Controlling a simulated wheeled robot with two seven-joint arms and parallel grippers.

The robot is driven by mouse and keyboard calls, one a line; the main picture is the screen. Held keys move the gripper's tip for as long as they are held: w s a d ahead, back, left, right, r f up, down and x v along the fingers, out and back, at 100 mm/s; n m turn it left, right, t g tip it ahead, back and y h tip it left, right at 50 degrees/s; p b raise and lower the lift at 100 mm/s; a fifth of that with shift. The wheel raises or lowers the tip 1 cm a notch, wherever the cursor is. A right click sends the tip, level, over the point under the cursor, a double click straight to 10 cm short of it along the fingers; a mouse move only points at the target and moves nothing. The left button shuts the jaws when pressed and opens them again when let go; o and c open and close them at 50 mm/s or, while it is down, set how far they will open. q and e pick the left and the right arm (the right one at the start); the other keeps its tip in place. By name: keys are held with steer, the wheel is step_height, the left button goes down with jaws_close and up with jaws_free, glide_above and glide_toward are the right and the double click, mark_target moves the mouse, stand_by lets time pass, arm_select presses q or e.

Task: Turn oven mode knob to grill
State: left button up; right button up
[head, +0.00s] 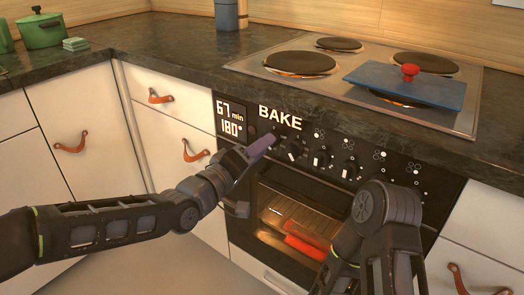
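Below the lettering is a row of dark knobs, including one with a white mark (292,150). I cannot tell for sure which is the mode knob. My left gripper (262,146) is at the left end of this row, its purple finger overlapping the panel just below BAKE. I cannot tell whether it touches a knob. Its finger gap is unclear. My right arm stands in front of the oven's right side; its gripper does not show.
The oven door (262,205) is shut, with a rack and a red item (305,246) behind its glass. A blue board (440,88) with a red knob lies on the hob (270,62). A green pot (42,32) stands far left. White drawers with leather pulls flank the oven.

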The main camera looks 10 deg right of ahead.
arm_select(q)
steer(key=shift+w+d, duration=0.2)
jaws_close()
stand_by(0.3)
